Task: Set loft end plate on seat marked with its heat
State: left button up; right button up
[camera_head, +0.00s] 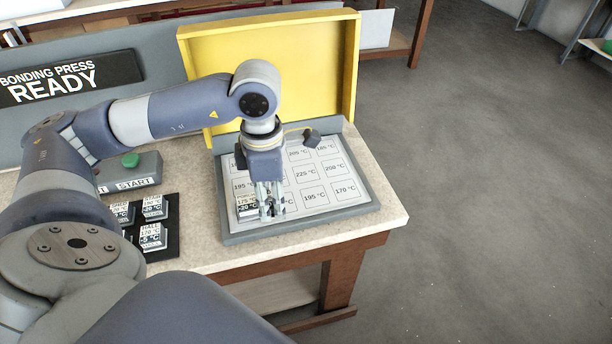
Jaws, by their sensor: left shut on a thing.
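My left gripper (271,212) points down over the front left of the seat board (235,238) and is shut on a small labelled plate (246,207). The plate shows at the left of the fingers, low at the board; its top line is too small to read surely, and its lower line looks like +20 °C. I cannot tell whether it touches the board. The board has white seats marked in °C, among them 225 (305,175), 250 (333,169), 195 (314,197) and 170 (345,190). My gripper and wrist hide some seats. My right gripper is not in view.
A black mat (170,222) left of the board holds several labelled plates, one reading HALL (152,237). A green START button (130,160) stands behind it. A yellow raised press lid (330,70) stands behind the board. A READY sign (65,80) is at the left.

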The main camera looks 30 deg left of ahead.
pick_arm(q)
jog(key=shift+a+f+n, duration=0.1)
jog(key=shift+a+n, duration=0.3)
jog(key=shift+n, duration=0.4)
jog(key=p, duration=0.5)
send_over(306, 173)
jog(key=s, duration=0.1)
jog(key=shift+s+d+f, duration=0.1)
jog(key=shift+f, duration=0.5)
jog(key=shift+w+f, duration=0.15)
jog(key=shift+w, duration=0.4)
jog(key=shift+f+p, duration=0.85)
jog(key=shift+f, duration=1.05)
jog(key=o, duration=1)
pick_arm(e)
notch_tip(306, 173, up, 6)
pick_arm(q)
jog(key=shift+o, duration=0.2)
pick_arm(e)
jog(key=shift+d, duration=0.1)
